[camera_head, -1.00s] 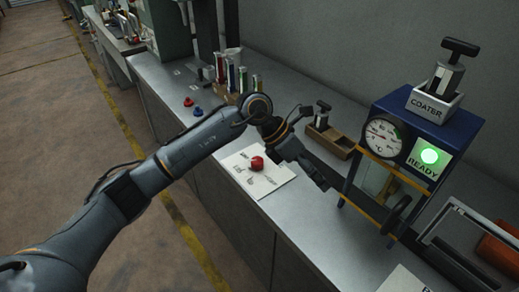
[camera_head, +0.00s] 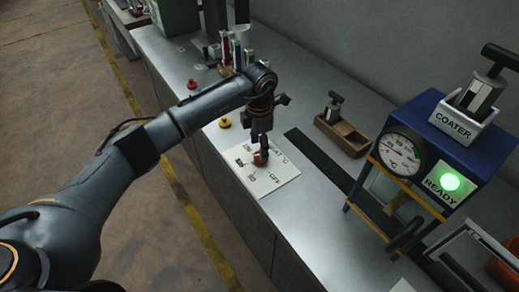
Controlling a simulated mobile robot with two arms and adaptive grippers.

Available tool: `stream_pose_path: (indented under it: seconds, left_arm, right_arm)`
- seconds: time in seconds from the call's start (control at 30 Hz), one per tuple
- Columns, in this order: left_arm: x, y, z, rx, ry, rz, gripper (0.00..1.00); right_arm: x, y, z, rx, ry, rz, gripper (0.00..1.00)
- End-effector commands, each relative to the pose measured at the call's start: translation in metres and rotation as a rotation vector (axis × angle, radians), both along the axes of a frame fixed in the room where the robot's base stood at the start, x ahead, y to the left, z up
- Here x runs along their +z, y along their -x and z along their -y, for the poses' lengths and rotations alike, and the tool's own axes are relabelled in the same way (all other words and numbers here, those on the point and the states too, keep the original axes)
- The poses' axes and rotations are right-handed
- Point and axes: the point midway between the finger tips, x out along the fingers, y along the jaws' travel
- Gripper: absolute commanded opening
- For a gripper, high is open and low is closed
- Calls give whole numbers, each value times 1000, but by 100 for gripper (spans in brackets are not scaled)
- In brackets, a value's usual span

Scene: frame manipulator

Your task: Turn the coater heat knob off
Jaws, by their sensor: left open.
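The red knob (camera_head: 260,159) sits on a white labelled plate (camera_head: 284,180) on the bench. My left gripper (camera_head: 264,150) points down at the knob, its open fingers at or just above it. The gripper hides part of the knob, so I cannot tell whether the fingers touch it or which way it points. The blue coater (camera_head: 432,120) stands to the right, with a round °C gauge (camera_head: 399,154) and a lit green READY lamp (camera_head: 451,182). My right gripper is not in view.
A wooden box (camera_head: 342,135) with a black-handled tool stands behind the plate. A yellow knob (camera_head: 225,122) and another red knob (camera_head: 192,84) sit farther left. A dark slot (camera_head: 325,160) runs between plate and coater.

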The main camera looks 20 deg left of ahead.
Motion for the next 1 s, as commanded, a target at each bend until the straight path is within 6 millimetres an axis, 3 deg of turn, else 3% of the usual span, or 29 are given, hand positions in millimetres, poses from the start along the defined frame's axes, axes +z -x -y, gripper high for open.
stream_pose_path:
  seconds: [0.1, 0.2, 0.6, 0.87, 1.0]
  left_arm:
    - [-17, 1, 1, 0, 1, -2, 61]
    - [-28, 0, 0, 0, 1, -1, 61]
    - [-36, 0, 1, -1, 2, 1, 61]
    - [-35, 0, 1, -1, 2, 1, 8]
    - [-36, 0, 1, 2, 2, 1, 6]
  right_arm:
    - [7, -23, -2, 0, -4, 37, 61]
    - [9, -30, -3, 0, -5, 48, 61]
    - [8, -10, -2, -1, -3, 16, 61]
    - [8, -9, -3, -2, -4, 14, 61]
    - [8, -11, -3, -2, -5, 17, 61]
